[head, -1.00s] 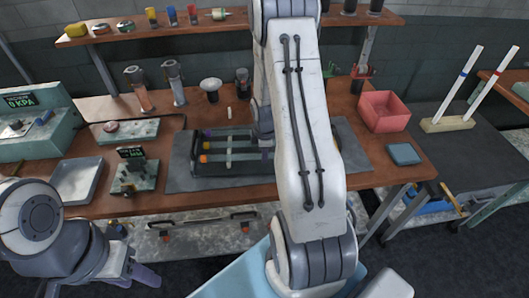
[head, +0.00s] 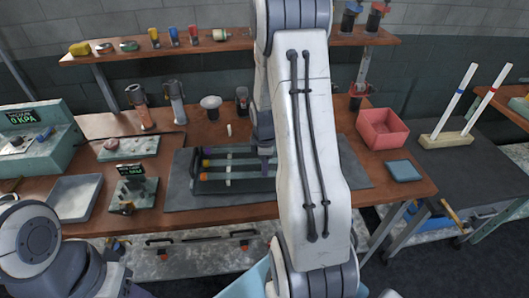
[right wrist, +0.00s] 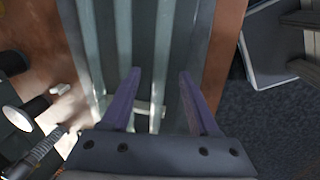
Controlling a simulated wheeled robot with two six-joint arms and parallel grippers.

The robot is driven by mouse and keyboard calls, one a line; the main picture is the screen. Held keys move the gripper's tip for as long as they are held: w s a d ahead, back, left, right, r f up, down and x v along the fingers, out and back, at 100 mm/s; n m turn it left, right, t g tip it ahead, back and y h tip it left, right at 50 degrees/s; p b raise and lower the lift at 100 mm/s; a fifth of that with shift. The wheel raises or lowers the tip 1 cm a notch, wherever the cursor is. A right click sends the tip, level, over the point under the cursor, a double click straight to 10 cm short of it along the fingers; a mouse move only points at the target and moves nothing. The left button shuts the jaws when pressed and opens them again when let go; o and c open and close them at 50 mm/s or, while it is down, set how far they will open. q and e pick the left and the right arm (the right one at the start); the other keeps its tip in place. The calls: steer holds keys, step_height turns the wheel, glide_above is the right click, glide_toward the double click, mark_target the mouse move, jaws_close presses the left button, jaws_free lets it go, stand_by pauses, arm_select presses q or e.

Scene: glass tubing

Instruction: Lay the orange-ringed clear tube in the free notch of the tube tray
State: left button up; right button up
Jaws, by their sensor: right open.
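The dark tube tray (head: 190,185) lies on the grey mat on the bench in the head view. Several tubes lie in it, with purple and orange marks at their left ends. I cannot tell for sure which is the orange-ringed clear tube or which notch is free. My right gripper (head: 265,163) is over the right part of the tray, partly behind its own arm. In the right wrist view its purple fingers (right wrist: 160,75) are apart, with long pale strips beyond them and no tube clearly held. My left gripper (head: 133,290) is at the bottom left edge, mostly cut off.
A pink bin (head: 383,128) and a blue pad (head: 403,170) are right of the mat. A wooden stand (head: 447,138) holds two upright tubes with red and blue rings. Small instruments and a grey tray (head: 75,197) are at left. Bottles stand behind the tray.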

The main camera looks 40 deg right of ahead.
step_height(320, 180, up, 7)
steer(key=s, duration=0.1)
steer(key=s+a+r+m+y, duration=0.1)
steer(key=a+r, duration=0.1)
steer(key=a, duration=0.8)
steer(key=s+a+r, duration=0.2)
steer(key=a+r, duration=0.1)
steer(key=a, duration=0.7)
steer(key=s+a+r+m+g+y, duration=0.1)
steer(key=s+a+r+m, duration=0.1)
steer(key=s+a, duration=1.1)
steer(key=s, duration=0.3)
steer(key=shift+s+a+r+m+g, duration=0.2)
steer(key=shift+s+r+m+g, duration=0.1)
steer(key=shift+g, duration=0.1)
